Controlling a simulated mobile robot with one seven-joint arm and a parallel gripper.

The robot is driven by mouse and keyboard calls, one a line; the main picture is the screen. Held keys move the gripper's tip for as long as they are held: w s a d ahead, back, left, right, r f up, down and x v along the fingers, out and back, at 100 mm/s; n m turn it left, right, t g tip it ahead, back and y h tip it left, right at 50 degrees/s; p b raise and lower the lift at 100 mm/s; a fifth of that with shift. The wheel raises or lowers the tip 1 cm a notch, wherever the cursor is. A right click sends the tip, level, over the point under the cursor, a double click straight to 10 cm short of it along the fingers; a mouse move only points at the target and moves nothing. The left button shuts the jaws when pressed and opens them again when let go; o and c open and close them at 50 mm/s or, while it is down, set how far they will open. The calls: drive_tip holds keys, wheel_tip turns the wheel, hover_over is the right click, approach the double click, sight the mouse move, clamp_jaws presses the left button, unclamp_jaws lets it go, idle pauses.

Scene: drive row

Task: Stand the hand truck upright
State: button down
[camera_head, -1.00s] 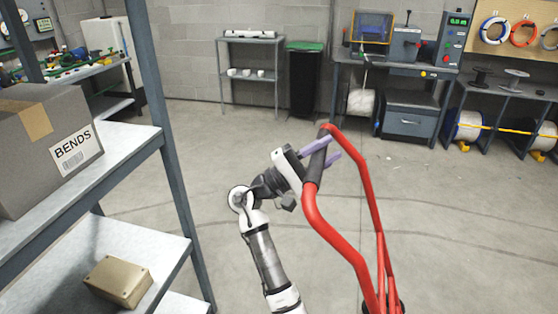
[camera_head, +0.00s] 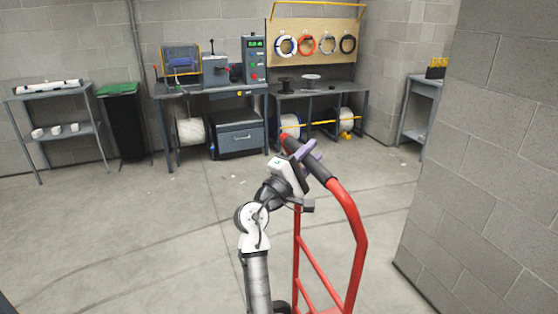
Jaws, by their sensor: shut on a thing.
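The red hand truck (camera_head: 361,238) is in the lower middle of the head view, to the right of my arm. Its frame runs down out of the bottom edge, so its foot is hidden. It looks close to upright, but I cannot tell its exact tilt. My gripper (camera_head: 306,156), with purple fingers, is shut on the dark grip of the hand truck's top handle (camera_head: 320,169). A dark round part, perhaps a wheel, shows at the bottom edge beside the frame.
A block wall (camera_head: 500,170) stands close on the right. A workbench (camera_head: 210,90) with machines, a bench with cable reels (camera_head: 318,92), a green-lidded bin (camera_head: 124,125) and a grey shelf (camera_head: 50,110) line the back.

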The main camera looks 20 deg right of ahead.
drive_tip(key=shift+s+d+f, duration=0.1)
drive_tip(key=shift+s+d, duration=0.05)
drive_tip(key=shift+d, duration=1.2)
drive_tip(key=c, duration=1.5)
unclamp_jaws()
drive_tip(key=shift+c, duration=0.2)
drive_tip(key=o, duration=0.4)
drive_tip(key=shift+d+f, duration=0.15)
drive_tip(key=shift+d, duration=0.2)
drive_tip(key=shift+o, duration=0.2)
drive_tip(key=shift+a, duration=0.1)
drive_tip(key=b+v, duration=0.4)
drive_tip(key=v, duration=1)
